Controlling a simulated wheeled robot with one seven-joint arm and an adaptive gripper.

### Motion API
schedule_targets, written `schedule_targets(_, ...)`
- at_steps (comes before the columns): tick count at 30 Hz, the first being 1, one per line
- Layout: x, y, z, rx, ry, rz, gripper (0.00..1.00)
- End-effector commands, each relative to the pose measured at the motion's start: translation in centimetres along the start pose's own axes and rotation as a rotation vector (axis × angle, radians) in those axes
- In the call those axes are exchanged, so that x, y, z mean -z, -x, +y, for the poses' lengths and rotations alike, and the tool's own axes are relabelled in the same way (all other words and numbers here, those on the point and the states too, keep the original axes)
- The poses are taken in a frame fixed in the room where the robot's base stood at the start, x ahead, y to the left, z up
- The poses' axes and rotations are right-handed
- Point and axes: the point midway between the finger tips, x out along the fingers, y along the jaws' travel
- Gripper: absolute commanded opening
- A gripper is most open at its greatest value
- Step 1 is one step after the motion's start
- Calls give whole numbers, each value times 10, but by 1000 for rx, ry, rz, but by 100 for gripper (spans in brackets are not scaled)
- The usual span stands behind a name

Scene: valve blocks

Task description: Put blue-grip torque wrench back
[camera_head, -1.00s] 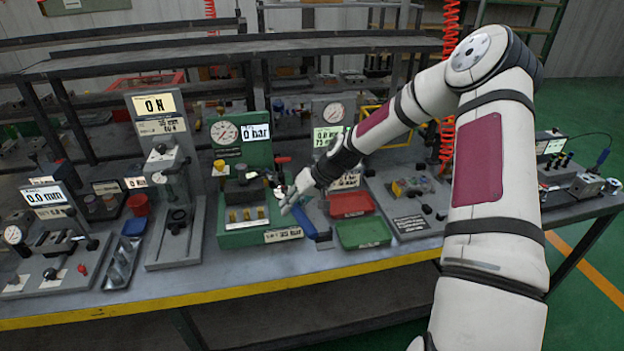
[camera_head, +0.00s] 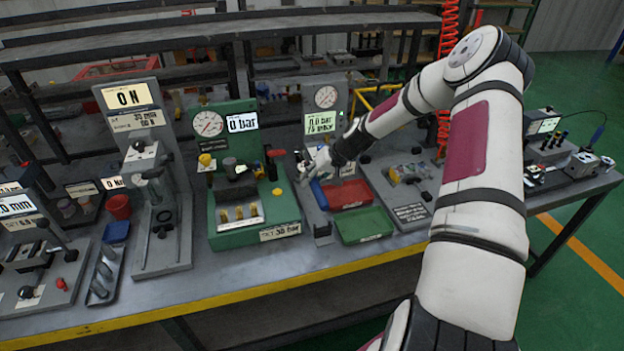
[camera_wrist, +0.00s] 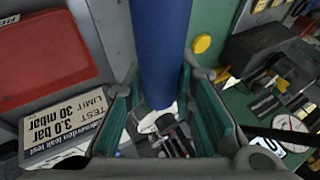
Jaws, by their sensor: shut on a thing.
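The blue-grip torque wrench shows in the wrist view as a thick blue grip (camera_wrist: 160,45) running from the top edge down between my fingers. My gripper (camera_wrist: 163,118) is shut on it, with a green pad on each side. In the head view my gripper (camera_head: 305,168) is at the right edge of the green 0 bar station (camera_head: 250,235). A piece of the blue grip (camera_head: 320,195) shows just below it. The rest of the wrench is hidden by my gripper or cannot be made out. I cannot tell whether it touches anything below.
A red tray (camera_head: 350,194) and a green tray (camera_head: 364,226) lie right of my gripper. A red-handled valve (camera_head: 275,156) stands close on its left. A gauge panel (camera_head: 327,105) stands behind. The yellow front edge (camera_head: 230,291) of the bench is clear.

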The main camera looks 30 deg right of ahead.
Motion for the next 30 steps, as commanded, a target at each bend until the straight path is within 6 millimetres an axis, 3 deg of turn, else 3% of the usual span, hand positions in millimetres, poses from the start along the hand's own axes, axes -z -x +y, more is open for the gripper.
schedule_targets(21, -15, -39, 21, 0, 1, 2, 0)
schedule_targets(30, -16, -40, 23, -1, 1, 2, 0)
